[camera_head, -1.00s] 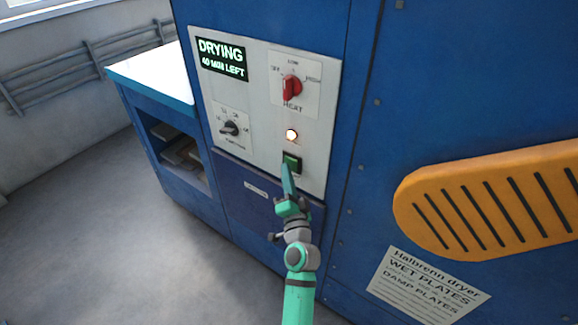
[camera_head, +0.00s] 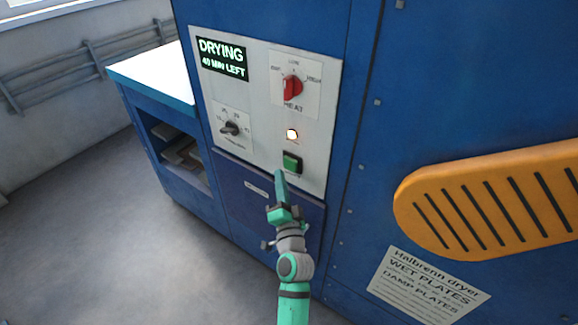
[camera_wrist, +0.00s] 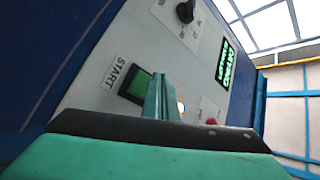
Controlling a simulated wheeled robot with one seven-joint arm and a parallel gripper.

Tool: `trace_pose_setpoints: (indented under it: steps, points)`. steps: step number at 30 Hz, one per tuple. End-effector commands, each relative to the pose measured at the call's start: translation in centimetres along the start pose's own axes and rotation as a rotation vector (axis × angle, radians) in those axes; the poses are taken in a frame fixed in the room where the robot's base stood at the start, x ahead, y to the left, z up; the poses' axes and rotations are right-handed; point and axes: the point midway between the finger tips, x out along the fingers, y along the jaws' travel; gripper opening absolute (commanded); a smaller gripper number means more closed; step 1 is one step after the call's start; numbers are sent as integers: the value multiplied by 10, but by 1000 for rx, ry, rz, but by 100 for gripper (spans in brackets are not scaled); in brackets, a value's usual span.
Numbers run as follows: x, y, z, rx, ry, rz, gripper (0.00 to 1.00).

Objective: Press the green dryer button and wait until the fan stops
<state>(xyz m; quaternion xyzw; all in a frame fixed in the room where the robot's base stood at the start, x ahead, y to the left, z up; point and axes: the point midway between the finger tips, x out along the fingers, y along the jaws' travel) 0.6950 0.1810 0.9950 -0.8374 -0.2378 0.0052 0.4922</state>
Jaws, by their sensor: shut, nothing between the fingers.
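The green button (camera_head: 291,162) sits low on the pale control panel (camera_head: 259,130) of the blue dryer. In the wrist view the green button (camera_wrist: 135,84) has a START label beside it. My gripper (camera_head: 280,174) is shut and empty, its tip just below and left of the button in the head view. In the wrist view the shut fingers (camera_wrist: 161,97) cover part of the button's right side. The display (camera_head: 222,60) reads "DRYING 40 MIN LEFT". The lamp (camera_head: 292,134) above the button is lit. The fan itself is not seen.
The red heat knob (camera_head: 292,88) and a black timer knob (camera_head: 230,128) are on the panel. An orange slotted vent (camera_head: 488,202) and a paper notice (camera_head: 428,285) are on the dryer's right side. A white-topped cabinet (camera_head: 152,72) stands at left. Grey floor is clear.

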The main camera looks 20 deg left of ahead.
Motion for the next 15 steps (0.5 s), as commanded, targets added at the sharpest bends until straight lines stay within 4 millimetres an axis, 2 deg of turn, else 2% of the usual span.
trace_pose_setpoints:
  steps: [9,15]
  points:
    - [-20,-13,12,-1,2,2,0]
    - [-26,-18,17,-1,3,1,0]
